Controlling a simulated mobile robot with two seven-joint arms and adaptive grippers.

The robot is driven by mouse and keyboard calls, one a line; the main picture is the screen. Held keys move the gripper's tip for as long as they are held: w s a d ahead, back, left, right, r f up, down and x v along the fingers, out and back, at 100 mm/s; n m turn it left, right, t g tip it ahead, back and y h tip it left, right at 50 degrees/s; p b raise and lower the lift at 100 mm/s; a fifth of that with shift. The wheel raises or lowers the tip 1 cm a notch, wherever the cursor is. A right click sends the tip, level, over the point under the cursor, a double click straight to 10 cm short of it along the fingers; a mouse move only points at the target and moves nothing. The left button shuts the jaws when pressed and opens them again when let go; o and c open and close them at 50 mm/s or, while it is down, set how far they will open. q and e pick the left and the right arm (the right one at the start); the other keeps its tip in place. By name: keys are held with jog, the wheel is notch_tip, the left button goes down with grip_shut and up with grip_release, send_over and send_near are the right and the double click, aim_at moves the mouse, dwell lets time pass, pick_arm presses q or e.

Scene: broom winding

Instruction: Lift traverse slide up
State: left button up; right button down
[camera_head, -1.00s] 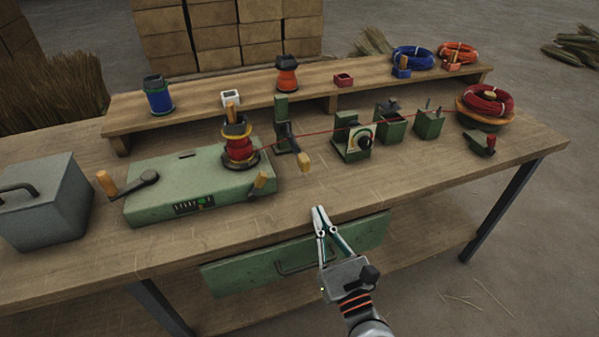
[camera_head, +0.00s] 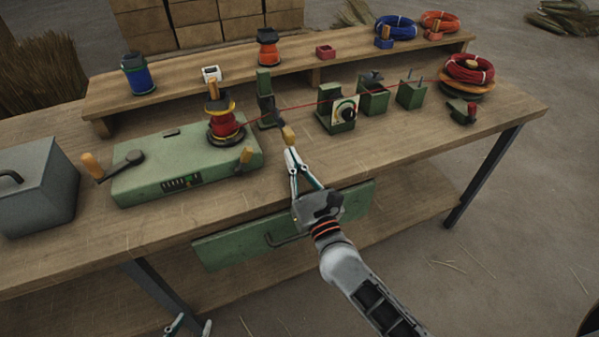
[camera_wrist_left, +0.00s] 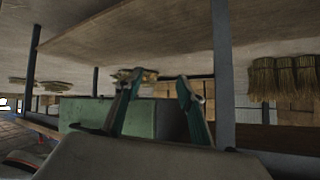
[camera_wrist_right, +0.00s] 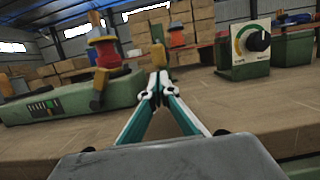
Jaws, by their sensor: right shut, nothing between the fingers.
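The traverse slide is on a green upright guide (camera_head: 266,103) with a lever ending in a wooden knob (camera_head: 288,135); the knob also shows in the right wrist view (camera_wrist_right: 159,54). The red wire runs past the guide to the red-wound spool (camera_head: 222,122). My right gripper (camera_head: 290,152) is shut and empty, its fingertips just in front of and slightly below the knob. Whether they touch it I cannot tell. My left gripper (camera_head: 194,321) is low at the bottom edge, with fingers apart and empty in the left wrist view (camera_wrist_left: 158,76).
The green winder base (camera_head: 185,165) with its crank stands left of the guide. A green box with a dial (camera_head: 337,115) stands to the right. A grey lidded box (camera_head: 35,185) is at far left. A green drawer front (camera_head: 230,245) is below the table edge.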

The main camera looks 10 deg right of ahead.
jog(key=shift+w+a+r, duration=0.15)
jog(key=shift+w+a, duration=0.05)
jog(key=shift+w, duration=0.45)
jog(key=shift+r, duration=0.1)
